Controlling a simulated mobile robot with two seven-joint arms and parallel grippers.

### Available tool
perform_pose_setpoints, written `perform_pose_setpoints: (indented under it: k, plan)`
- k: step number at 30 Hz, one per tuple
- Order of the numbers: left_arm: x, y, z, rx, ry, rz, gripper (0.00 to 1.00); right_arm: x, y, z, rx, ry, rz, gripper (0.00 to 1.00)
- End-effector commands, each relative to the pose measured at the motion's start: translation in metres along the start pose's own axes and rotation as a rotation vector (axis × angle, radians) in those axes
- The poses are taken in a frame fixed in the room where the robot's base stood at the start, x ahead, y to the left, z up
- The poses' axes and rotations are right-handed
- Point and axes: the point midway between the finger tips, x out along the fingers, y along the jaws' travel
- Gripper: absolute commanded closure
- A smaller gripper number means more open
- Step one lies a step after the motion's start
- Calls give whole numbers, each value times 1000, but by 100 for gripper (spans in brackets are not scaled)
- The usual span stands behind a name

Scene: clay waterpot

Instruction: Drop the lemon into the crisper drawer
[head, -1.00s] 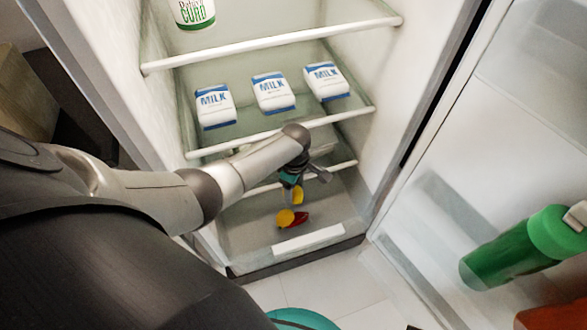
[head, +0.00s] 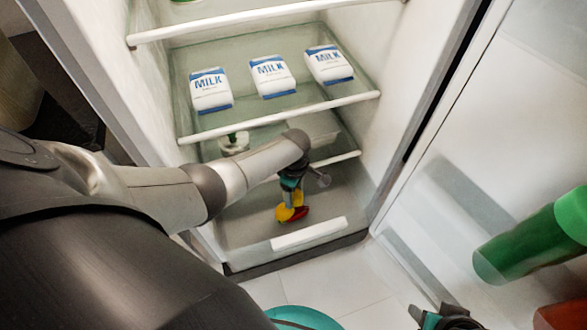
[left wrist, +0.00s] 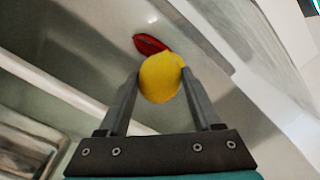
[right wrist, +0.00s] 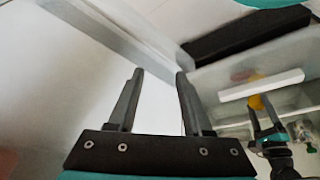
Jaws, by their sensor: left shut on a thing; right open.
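The yellow lemon (left wrist: 160,78) is between the two fingers of my left gripper (left wrist: 160,82), which is shut on it. In the head view, my left gripper (head: 291,198) points down over the crisper drawer (head: 245,222) at the fridge bottom, with the lemon (head: 298,198) at its fingertips.
Milk cartons (head: 270,77) stand on the shelf (head: 240,117) above. The open fridge door with a green bottle (head: 530,240) is at the right. The tiled floor in front is clear.

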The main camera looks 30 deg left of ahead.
Motion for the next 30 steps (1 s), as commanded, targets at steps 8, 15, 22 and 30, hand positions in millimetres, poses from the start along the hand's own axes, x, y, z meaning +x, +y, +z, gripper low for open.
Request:
perform_pose_setpoints:
  k: [8, 15, 22, 30]
  plan:
    - [26, 1, 0, 0, 0, 1, 92, -36, 1, -11, 1, 60, 4, 50]
    - [30, 4, -3, 0, 0, 3, 92, -26, -13, -30, -13, 195, -32, 50]
    - [30, 4, -3, -1, 0, 2, 92, -27, -15, -33, -14, 218, -37, 50]
    - [32, 4, -3, -1, 0, 2, 92, -24, -17, -36, -15, 238, -42, 50]
